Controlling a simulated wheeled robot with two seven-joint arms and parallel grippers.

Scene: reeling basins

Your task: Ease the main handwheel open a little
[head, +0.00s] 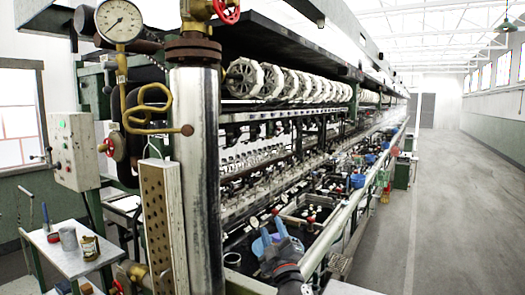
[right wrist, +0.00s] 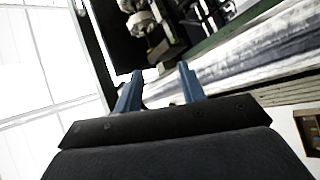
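A red handwheel (head: 227,10) sits on a brass valve (head: 197,12) at the top of the thick metal pipe, cut off by the top edge of the head view. A smaller red wheel (head: 107,146) is at the left, between the control box and the pipe. I cannot tell from the pictures which is the main one. My right gripper (head: 272,236) is low in the head view, over the basin row, well below and right of the upper handwheel. Its blue fingers (right wrist: 158,85) stand apart with nothing between them. My left gripper is not in view.
The thick upright pipe (head: 197,170) stands between the left side and the machine. A pressure gauge (head: 119,20) and yellow coiled tube (head: 150,110) are left of it. A small table (head: 75,258) holds cans. A long rail (head: 345,210) runs beside the basins; the right floor is clear.

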